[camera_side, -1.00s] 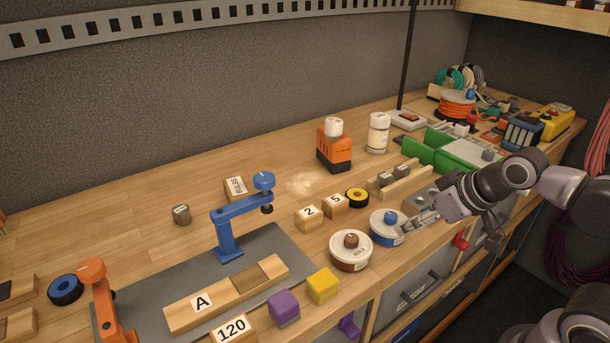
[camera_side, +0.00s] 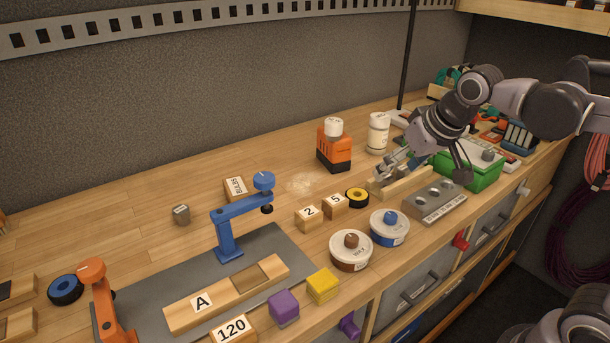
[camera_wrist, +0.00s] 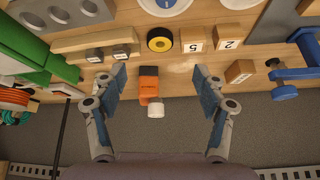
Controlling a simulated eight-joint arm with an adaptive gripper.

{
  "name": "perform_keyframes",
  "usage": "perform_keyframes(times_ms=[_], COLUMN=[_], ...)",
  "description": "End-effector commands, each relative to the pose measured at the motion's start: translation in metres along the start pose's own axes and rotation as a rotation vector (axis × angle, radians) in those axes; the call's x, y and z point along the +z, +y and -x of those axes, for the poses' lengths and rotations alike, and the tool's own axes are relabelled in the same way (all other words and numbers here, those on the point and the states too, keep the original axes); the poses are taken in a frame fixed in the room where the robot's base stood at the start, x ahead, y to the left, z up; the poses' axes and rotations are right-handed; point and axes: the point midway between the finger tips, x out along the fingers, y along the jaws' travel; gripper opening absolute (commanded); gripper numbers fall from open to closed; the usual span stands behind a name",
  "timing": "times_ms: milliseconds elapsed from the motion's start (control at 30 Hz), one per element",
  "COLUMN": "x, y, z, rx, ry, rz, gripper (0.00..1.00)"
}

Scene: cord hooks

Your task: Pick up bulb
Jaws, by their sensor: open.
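I cannot clearly make out a bulb. A wooden block (camera_side: 235,187) with a label that seems to read "BULBS" lies behind the blue clamp. An orange-and-black unit (camera_side: 334,150) with a white rounded top (camera_side: 334,126) stands at mid-bench; I cannot tell whether that top is a bulb. My gripper (camera_side: 392,170) is open and empty, over the wooden rack right of the unit. In the wrist view, the orange unit (camera_wrist: 149,88) and its white top (camera_wrist: 155,110) appear between the open fingers of my gripper (camera_wrist: 163,88), apart from them.
A white bottle (camera_side: 378,133) stands right of the unit. The wooden rack (camera_side: 405,186), yellow tape roll (camera_side: 357,197), blocks "2" (camera_side: 309,218) and "5" (camera_side: 335,206), and a green bin (camera_side: 470,172) are nearby. A blue clamp (camera_side: 228,232) stands left. The back-left bench is mostly clear.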

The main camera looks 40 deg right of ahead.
Motion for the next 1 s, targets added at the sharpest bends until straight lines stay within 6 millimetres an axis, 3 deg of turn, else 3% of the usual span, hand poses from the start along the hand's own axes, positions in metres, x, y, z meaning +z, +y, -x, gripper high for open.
perform_keyframes(times_ms=[33, 200, 600, 800, 1000], x=[-0.020, -0.076, -0.185, -0.215, -0.225], y=[-0.002, -0.006, -0.017, -0.019, -0.020], z=[0.002, 0.004, -0.021, -0.040, -0.050], rx=[0.012, 0.063, 0.201, 0.262, 0.289], ry=[-0.013, -0.054, -0.120, -0.132, -0.136], rz=[-0.024, -0.116, -0.339, -0.427, -0.465], gripper=[0.71, 0.71, 0.71, 0.71, 0.71])
